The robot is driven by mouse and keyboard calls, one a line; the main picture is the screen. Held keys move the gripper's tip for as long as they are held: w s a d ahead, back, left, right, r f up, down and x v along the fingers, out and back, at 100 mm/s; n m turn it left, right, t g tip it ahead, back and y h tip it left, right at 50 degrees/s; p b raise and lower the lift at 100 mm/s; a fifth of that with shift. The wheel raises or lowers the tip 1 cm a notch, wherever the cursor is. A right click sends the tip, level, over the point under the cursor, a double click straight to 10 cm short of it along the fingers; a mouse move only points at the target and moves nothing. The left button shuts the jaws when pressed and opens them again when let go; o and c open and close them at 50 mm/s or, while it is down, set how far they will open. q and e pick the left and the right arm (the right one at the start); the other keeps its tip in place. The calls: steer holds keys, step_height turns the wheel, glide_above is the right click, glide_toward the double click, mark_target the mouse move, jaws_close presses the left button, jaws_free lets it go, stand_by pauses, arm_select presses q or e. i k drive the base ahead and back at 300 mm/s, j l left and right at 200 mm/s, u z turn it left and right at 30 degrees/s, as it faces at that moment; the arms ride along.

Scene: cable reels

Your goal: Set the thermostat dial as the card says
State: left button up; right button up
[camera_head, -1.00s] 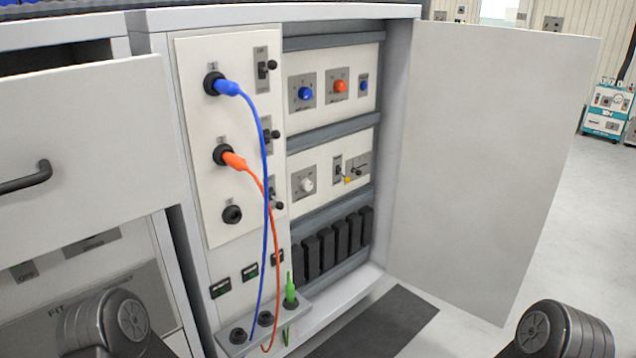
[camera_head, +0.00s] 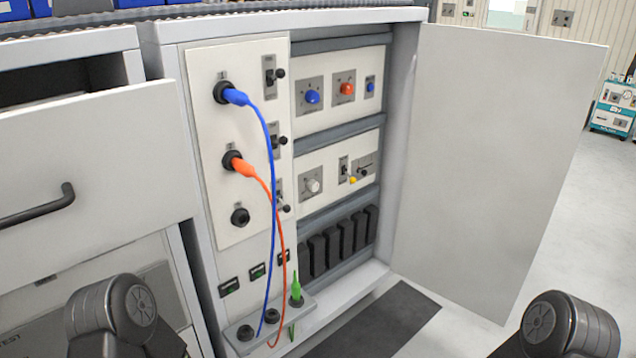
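Inside the open cabinet, several dials sit on white panels. The upper panel has a large blue dial (camera_head: 312,97), an orange-red dial (camera_head: 346,89) and a small blue knob (camera_head: 370,86). The lower panel has a white dial (camera_head: 313,186), with a lever switch with a yellow tip (camera_head: 351,179) to its right. Labels around the dials are too small to read, and I cannot tell which is the thermostat dial. I see no card that I can make out. Parts of my two arms show at the bottom left and bottom right; neither gripper is in view.
A blue plug (camera_head: 236,97) and an orange plug (camera_head: 243,168) trail cables down the left panel. A green plug (camera_head: 295,291) stands in the lower socket ledge. The cabinet door (camera_head: 495,150) stands open at right. A drawer (camera_head: 95,150) juts out at left. A dark mat (camera_head: 380,320) lies on the floor.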

mark_target(312, 186)
steer(key=i+l+z, duration=0.2)
steer(key=z, duration=0.15)
steer(key=i+l+z, duration=0.15)
steer(key=i+z, duration=0.15)
steer(key=i+l, duration=0.15)
steer(key=i, duration=0.3)
steer(key=i+l, duration=0.15)
steer(key=i, duration=0.35)
steer(key=i+l+u, duration=0.15)
steer(key=u, duration=0.25)
steer(key=i+l+u, duration=0.2)
steer(key=i+u, duration=0.25)
steer(key=i+l+u, duration=0.1)
steer(key=l+u, duration=0.3)
steer(key=i+l+u, duration=0.2)
steer(key=u, duration=0.2)
